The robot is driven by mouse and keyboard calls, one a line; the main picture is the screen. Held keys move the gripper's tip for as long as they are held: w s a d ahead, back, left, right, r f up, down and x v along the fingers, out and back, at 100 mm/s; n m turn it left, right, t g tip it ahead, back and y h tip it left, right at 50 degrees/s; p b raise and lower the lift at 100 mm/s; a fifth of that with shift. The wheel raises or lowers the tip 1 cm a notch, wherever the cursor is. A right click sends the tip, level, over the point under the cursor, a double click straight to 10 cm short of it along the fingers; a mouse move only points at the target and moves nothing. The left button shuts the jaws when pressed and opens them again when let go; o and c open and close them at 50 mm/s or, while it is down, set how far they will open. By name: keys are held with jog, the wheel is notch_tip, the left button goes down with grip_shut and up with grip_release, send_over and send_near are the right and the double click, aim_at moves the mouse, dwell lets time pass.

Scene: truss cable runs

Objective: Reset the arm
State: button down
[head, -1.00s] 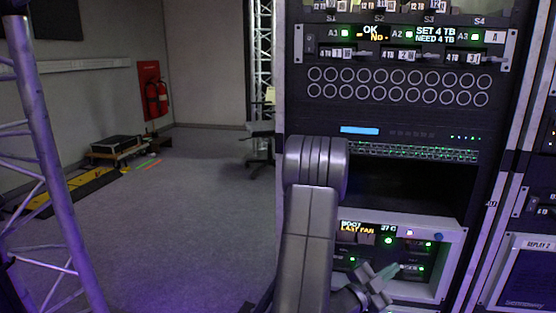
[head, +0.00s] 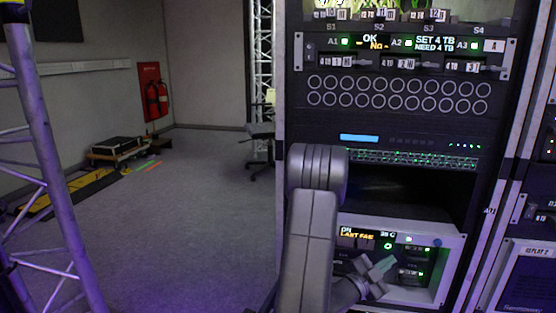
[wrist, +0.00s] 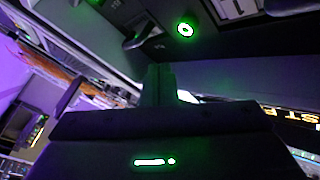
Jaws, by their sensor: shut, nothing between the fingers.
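My gripper (head: 382,268) shows at the lower right of the head view, in front of the lit lower panel of the rack. Its fingers are shut with nothing between them. My grey arm rises in front of the rack's left side and hides part of that panel. In the wrist view the shut fingers (wrist: 160,85) point up the picture from the dark gripper body. The fingers look apart from the panel, though the exact gap is hard to judge.
The equipment rack (head: 400,130) holds drive trays, a port panel and a dark open bay (head: 405,190). A truss (head: 45,150) stands at the left. A chair (head: 262,140) and a low cart (head: 117,150) stand farther back. The carpet between is clear.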

jog(key=shift+w+f+b, duration=0.1)
jog(key=shift+f+b, duration=0.2)
jog(key=shift+b, duration=0.5)
jog(key=r+p, duration=0.1)
jog(key=p, duration=0.2)
jog(key=shift+s+p, duration=0.25)
jog(key=shift+p, duration=0.1)
